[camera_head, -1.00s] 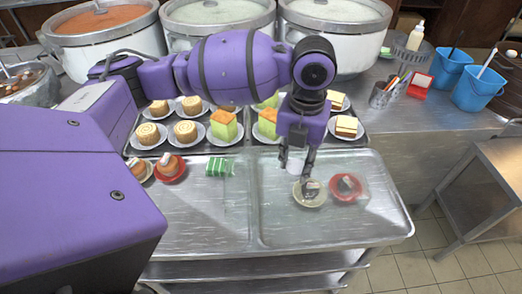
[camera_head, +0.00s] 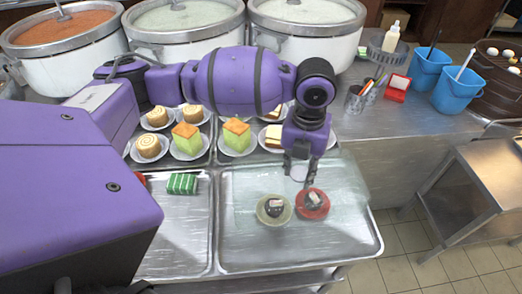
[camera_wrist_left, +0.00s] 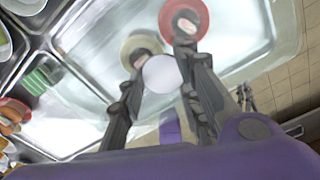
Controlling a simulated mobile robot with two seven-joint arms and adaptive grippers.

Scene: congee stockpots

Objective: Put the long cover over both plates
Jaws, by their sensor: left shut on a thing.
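The long cover (camera_head: 345,185) is clear and see-through, with a pale round knob (camera_wrist_left: 162,73). My left gripper (camera_head: 300,176) is shut on this knob; its fingers also show in the left wrist view (camera_wrist_left: 160,88). Two small plates stand on the right metal tray, each with a dark cake: a beige plate (camera_head: 264,217) and a red plate (camera_head: 322,212). In the head view the cover's faint outline spans both plates. Whether it touches the tray or hangs above is hard to tell.
The right tray (camera_head: 300,258) is bare in front of the plates. A green striped cake (camera_head: 182,183) lies on the left tray. Plates of cakes (camera_head: 237,135) stand behind, then large pots (camera_head: 185,25). Blue buckets (camera_head: 458,92) stand at right.

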